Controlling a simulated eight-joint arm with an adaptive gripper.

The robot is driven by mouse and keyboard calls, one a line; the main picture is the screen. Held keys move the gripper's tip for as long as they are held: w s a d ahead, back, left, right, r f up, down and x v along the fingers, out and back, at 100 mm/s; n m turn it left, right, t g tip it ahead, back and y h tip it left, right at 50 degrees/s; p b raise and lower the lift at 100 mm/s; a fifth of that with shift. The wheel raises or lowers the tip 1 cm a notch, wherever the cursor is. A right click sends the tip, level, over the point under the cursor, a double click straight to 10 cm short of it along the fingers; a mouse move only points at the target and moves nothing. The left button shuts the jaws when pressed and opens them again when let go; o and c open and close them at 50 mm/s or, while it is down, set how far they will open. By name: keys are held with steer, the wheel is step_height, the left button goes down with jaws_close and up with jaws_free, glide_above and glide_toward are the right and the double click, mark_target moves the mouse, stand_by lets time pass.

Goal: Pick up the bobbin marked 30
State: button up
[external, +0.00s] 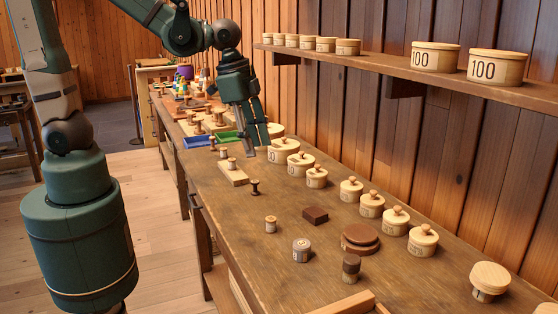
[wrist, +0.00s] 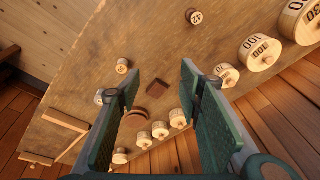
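My gripper (external: 258,150) hangs above the workbench with its fingers pointing down. In the wrist view my gripper (wrist: 160,78) is open, with nothing between its fingers. Small bobbins stand on the bench below it. One pale bobbin (external: 271,224) has a marked top, also seen in the wrist view (wrist: 122,66); its number is too small to read surely. A greyish bobbin (external: 301,249) stands nearer the camera, partly hidden by a finger in the wrist view. A dark bobbin (external: 255,187) stands farther back; in the wrist view a bobbin top (wrist: 194,17) seems to read 42. I cannot tell which is marked 30.
Several lidded round boxes (external: 371,204) line the wall side. A dark square block (external: 315,215), stacked brown discs (external: 360,238) and a dark-topped spool (external: 351,267) stand mid-bench. A shelf (external: 440,78) overhangs the back. A wooden board (external: 234,176) holds small spools.

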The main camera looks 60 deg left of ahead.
mark_target(271, 218)
steer(key=d+f+m, duration=0.1)
steer(key=d+f, duration=0.2)
steer(key=d+f+m+g, duration=0.1)
steer(key=d+f+m, duration=0.1)
steer(key=d+f, duration=0.1)
steer(key=d+f+m+g, duration=0.1)
steer(key=d+f+m, duration=0.1)
steer(key=d+f, duration=0.2)
steer(key=shift+w+d+y+p, duration=0.1)
steer(key=shift+d+y+p, duration=0.3)
steer(key=shift+d, duration=0.1)
steer(key=shift+d+f+m, duration=0.3)
steer(key=shift+f, duration=0.05)
steer(key=shift+f, duration=1.3)
steer(key=shift+f, duration=0.1)
steer(key=shift+s+f+b, duration=0.15)
steer(key=shift+f+b, duration=0.15)
steer(key=shift+f, duration=0.95)
steer(key=shift+s+f+b, duration=0.1)
steer(key=shift+f+b, duration=0.2)
steer(key=shift+f, duration=0.95)
steer(key=shift+c, duration=0.7)
steer(key=c, duration=0.7)
